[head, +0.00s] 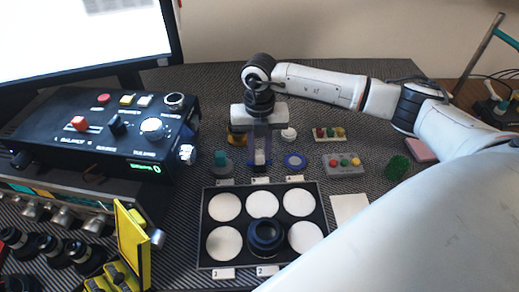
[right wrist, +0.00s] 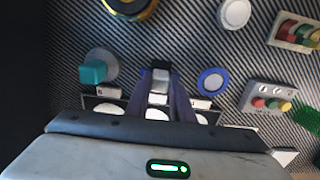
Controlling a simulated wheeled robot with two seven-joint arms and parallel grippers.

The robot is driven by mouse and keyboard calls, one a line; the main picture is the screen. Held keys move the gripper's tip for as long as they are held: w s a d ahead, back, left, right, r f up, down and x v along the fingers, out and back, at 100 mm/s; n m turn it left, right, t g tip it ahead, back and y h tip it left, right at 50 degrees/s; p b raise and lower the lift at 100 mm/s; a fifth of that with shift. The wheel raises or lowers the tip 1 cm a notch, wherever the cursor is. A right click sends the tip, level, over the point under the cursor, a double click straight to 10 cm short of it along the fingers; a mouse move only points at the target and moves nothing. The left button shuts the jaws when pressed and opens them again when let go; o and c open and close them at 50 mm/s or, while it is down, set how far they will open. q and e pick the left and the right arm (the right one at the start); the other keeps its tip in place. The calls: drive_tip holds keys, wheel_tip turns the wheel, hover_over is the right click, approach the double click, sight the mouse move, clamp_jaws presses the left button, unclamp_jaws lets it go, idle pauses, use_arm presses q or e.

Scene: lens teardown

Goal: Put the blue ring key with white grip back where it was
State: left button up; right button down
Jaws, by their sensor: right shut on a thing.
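My right gripper (head: 261,156) points down at the table and is shut on the key with a white grip (head: 260,158). A dark blue base shows just below the grip, between the fingers. In the right wrist view the grip (right wrist: 160,82) stands between the two fingers. The key is at or just above the mat, behind the middle label; I cannot tell if it touches. A teal-gripped key (head: 222,160) on a grey disc stands to its left. A flat blue ring (head: 294,160) with a pale centre lies to its right. My left gripper is not in view.
A black tray (head: 235,262) with round white pads lies in front, a dark lens part (head: 266,235) on one pad. Button blocks (head: 343,165) and a green piece (head: 397,167) lie right. A control box (head: 110,130) and yellow stand (head: 130,245) fill the left.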

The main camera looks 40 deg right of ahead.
sight(260, 152)
drive_tip(key=shift+f, duration=0.2)
drive_tip(key=c, duration=1.5)
unclamp_jaws()
drive_tip(key=shift+c, duration=0.2)
wheel_tip(260, 152, up, 13)
drive_tip(key=shift+r, duration=0.15)
